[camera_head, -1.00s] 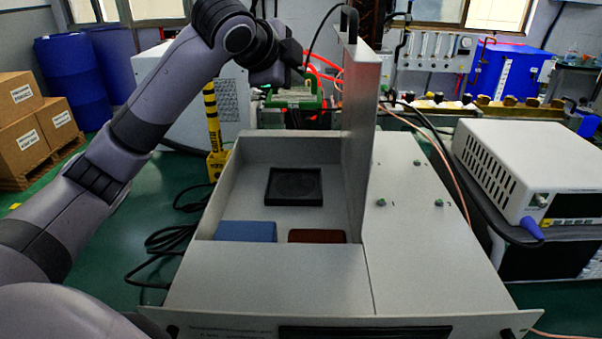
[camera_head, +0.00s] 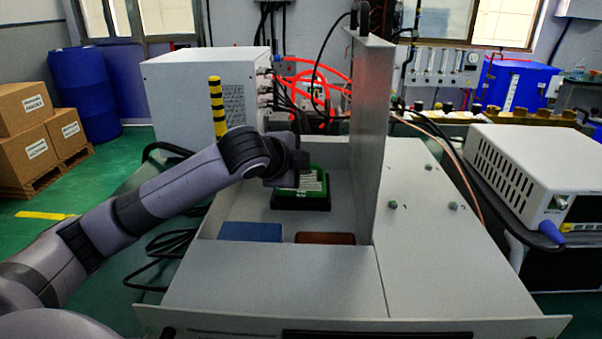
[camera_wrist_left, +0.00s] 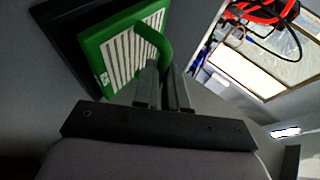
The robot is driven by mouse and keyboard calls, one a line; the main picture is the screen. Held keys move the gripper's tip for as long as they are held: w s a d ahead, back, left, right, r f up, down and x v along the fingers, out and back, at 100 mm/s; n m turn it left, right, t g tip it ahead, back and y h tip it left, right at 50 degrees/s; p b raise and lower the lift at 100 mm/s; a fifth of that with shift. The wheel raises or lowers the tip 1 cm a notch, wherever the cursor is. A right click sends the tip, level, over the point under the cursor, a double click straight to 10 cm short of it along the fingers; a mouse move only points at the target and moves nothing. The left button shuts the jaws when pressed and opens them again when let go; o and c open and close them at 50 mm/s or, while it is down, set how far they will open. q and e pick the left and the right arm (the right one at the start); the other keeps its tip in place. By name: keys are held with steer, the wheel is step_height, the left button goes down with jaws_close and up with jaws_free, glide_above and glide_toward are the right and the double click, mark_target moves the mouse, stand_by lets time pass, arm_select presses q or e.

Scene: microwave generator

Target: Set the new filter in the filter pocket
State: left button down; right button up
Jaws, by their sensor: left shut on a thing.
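The new filter (camera_head: 312,181) has a green frame and white pleats. In the head view it is over the square black filter pocket (camera_head: 302,204) on the floor of the open cabinet. In the left wrist view the filter (camera_wrist_left: 112,58) has a curved green handle (camera_wrist_left: 155,40), and the black pocket (camera_wrist_left: 62,35) shows behind its edge. My left gripper (camera_wrist_left: 165,82) is shut on the filter's handle. I cannot tell whether the filter touches the pocket. In the head view my left gripper (camera_head: 300,168) is partly hidden by its wrist. My right gripper is not in view.
A tall grey upright panel (camera_head: 372,130) stands close to the right of the pocket. A blue block (camera_head: 250,232) and a dark red block (camera_head: 325,238) lie in front of it. Cabinet walls bound the left side. A white instrument (camera_head: 530,170) stands far right.

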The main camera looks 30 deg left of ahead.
arm_select(q)
steer(key=shift+f, duration=0.55)
steer(key=shift+f, duration=0.15)
steer(key=c, duration=1.2)
jaws_free()
steer(key=shift+s+r, duration=0.1)
steer(key=shift+r, duration=0.1)
steer(key=p+v, duration=0.1)
steer(key=v, duration=1)
steer(key=shift+s+r, duration=0.2)
steer(key=shift+s, duration=0.15)
